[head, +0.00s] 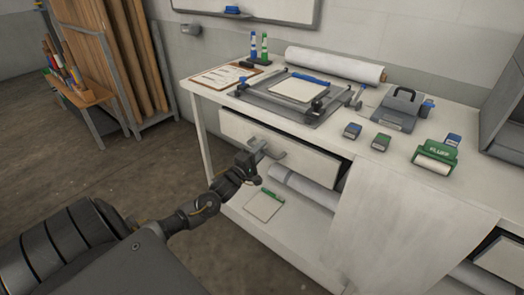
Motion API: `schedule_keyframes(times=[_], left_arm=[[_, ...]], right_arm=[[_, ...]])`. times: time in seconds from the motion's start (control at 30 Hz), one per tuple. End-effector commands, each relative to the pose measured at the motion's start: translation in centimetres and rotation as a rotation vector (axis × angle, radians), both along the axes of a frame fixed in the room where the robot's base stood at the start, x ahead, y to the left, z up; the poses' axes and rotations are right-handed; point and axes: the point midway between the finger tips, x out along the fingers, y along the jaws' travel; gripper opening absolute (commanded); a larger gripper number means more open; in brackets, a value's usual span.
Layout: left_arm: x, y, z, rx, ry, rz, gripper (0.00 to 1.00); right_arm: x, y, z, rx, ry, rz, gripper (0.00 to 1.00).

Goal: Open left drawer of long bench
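The long bench (464,182) has a pale top and runs from the middle to the right of the head view. Its left drawer (312,163) has a white front with a grey bar handle (278,153). A dark gap shows between the drawer front and the bench top; I cannot tell whether the drawer is slightly out. My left gripper (257,162) is at the handle, covering its left part. The fingers are small and dark there, so I cannot tell whether they close on the handle. My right gripper is not in view.
A pale sheet (392,222) hangs over the bench front, right of the left drawer. A lower shelf holds a white roll (304,190) and a pad (264,205). A press frame (296,95) stands on top. Open floor (150,180) lies left of the bench.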

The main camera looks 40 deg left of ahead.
Motion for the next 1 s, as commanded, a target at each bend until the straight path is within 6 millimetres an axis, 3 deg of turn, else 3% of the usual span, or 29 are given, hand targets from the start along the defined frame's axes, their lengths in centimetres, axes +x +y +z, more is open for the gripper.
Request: schedule_keyframes(times=[0.33, 0.57, 1.0], left_arm=[[0.35, -0.04, 0.05, 0.000, 0.000, -0.001, 0.29], [0.34, -0.05, 0.04, -0.001, 0.000, -0.001, 0.00], [0.11, -0.76, 0.10, -0.003, 0.002, -0.014, 0.00]], right_arm=[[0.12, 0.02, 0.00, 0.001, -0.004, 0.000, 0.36], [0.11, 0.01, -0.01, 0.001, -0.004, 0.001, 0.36], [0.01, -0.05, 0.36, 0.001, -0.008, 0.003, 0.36]])
